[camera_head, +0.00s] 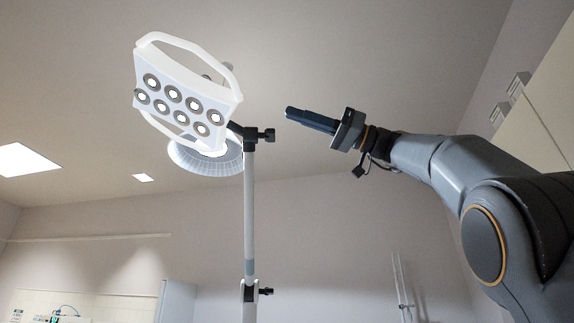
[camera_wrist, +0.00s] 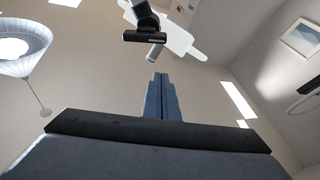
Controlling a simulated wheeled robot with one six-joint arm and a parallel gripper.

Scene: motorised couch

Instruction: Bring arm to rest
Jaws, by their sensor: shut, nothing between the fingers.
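My gripper (camera_head: 288,113) is in the head view, raised high at the end of my arm, with its fingers together and pointing left toward the lamp. In the wrist view its fingers (camera_wrist: 157,78) lie side by side with nothing between them. My arm reaches in from the right edge of the head view. A white exam lamp (camera_head: 180,85) with several lit bulbs is left of my gripper, on an upright pole (camera_head: 249,200). A clear gap shows between the fingertips and the lamp in the head view. No couch is visible.
A black clamp knob (camera_head: 268,135) sticks out from the pole toward my gripper. A round ribbed ceiling lamp (camera_head: 208,158) hangs behind; a conical lamp shade (camera_wrist: 22,48) shows in the wrist view. A thin rack (camera_head: 400,285) stands by the back wall. Open air lies below my gripper.

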